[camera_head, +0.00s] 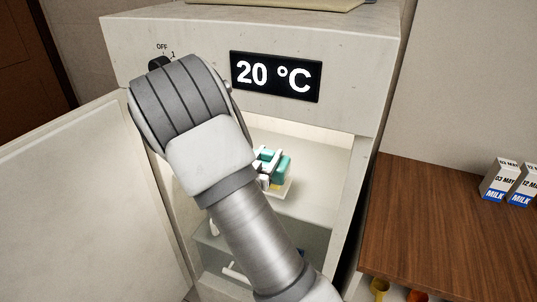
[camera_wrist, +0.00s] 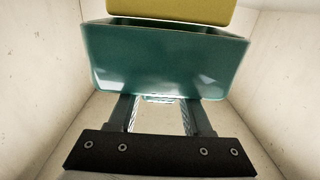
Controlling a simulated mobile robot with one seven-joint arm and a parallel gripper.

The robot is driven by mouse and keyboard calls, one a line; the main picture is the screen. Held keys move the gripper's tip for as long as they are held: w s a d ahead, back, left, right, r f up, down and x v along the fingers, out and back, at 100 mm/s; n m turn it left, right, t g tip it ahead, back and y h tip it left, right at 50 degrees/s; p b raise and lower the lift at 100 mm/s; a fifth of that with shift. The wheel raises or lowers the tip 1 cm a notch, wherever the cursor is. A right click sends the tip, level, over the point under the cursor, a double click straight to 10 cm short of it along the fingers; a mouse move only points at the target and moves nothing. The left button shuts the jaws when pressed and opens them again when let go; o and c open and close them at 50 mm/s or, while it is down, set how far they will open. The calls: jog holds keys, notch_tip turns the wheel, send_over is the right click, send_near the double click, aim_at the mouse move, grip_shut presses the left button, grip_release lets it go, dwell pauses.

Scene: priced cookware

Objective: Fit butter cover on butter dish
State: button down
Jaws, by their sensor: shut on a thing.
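The teal butter cover (camera_wrist: 165,62) fills the upper middle of the wrist view. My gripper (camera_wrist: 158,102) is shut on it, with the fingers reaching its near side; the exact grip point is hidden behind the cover. A yellow block (camera_wrist: 172,10), looking like butter, lies just beyond the cover's far edge; I cannot tell whether they touch. In the head view the teal cover (camera_head: 282,169) and my gripper (camera_head: 264,172) are inside the open fridge. A pale dish (camera_head: 283,190) shows just below the cover, mostly hidden.
The fridge (camera_head: 385,65) reads 20 °C, and its door (camera_head: 80,190) stands open at left. Pale walls (camera_wrist: 40,80) flank my gripper closely. A glass-like lower shelf shows beneath. A wooden counter (camera_head: 430,225) with milk cartons (camera_head: 499,180) is at right.

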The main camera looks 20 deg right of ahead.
jog(key=shift+f+b, duration=0.65)
jog(key=shift+f, duration=0.2)
jog(key=shift+f+b, duration=0.15)
jog(key=shift+b, duration=0.15)
dwell(0.9)
jog(key=shift+f+b, duration=0.6)
jog(key=shift+f, duration=0.05)
jog(key=shift+f, duration=0.15)
grip_release()
dwell(0.7)
jog(key=v, duration=1.7)
jog(key=shift+a+p, duration=0.2)
jog(key=shift+p, duration=0.1)
